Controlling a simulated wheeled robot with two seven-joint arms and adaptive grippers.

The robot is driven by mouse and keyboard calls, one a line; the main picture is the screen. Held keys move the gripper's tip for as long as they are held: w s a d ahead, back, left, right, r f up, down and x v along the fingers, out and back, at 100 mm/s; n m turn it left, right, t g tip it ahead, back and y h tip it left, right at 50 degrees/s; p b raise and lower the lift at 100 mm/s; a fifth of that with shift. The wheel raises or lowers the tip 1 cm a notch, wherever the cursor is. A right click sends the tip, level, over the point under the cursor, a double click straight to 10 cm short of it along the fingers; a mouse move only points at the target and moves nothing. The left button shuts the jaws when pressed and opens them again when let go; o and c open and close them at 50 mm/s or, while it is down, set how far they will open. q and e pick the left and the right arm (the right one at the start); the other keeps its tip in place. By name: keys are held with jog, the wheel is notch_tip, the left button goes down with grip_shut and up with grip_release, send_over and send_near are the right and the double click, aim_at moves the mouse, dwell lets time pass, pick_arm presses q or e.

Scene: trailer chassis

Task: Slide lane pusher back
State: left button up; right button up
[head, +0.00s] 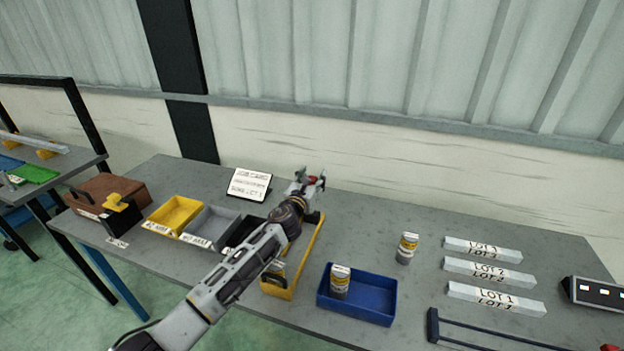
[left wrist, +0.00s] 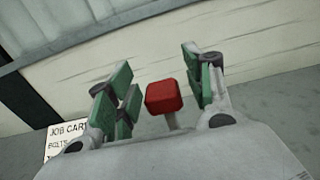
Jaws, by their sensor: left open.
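The lane pusher shows as a red knob (left wrist: 164,97) on a pale stem in the left wrist view. In the head view a small bit of red (head: 313,181) shows at the fingers. My left gripper (head: 311,179) is open at the far end of the yellow lane (head: 312,250). In the left wrist view the green-padded fingers of my left gripper (left wrist: 160,92) stand on both sides of the knob, with a gap on each side. My arm hides much of the lane. A can (head: 279,268) sits at its near end, partly hidden. My right gripper is not in view.
A job card (head: 249,184) stands behind the yellow (head: 176,215), grey (head: 211,226) and black bins. A blue tray (head: 372,300) holds a can (head: 340,281); another can (head: 407,247) stands behind it. Several labelled lot bars (head: 489,268) lie to the right.

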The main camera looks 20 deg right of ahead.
pick_arm(q)
jog(key=shift+s+a, duration=0.1)
jog(key=v, duration=1.1)
jog(key=shift+s+a, duration=0.2)
jog(key=shift+s, duration=0.05)
dwell(0.5)
dwell(0.4)
jog(key=shift+f, duration=0.1)
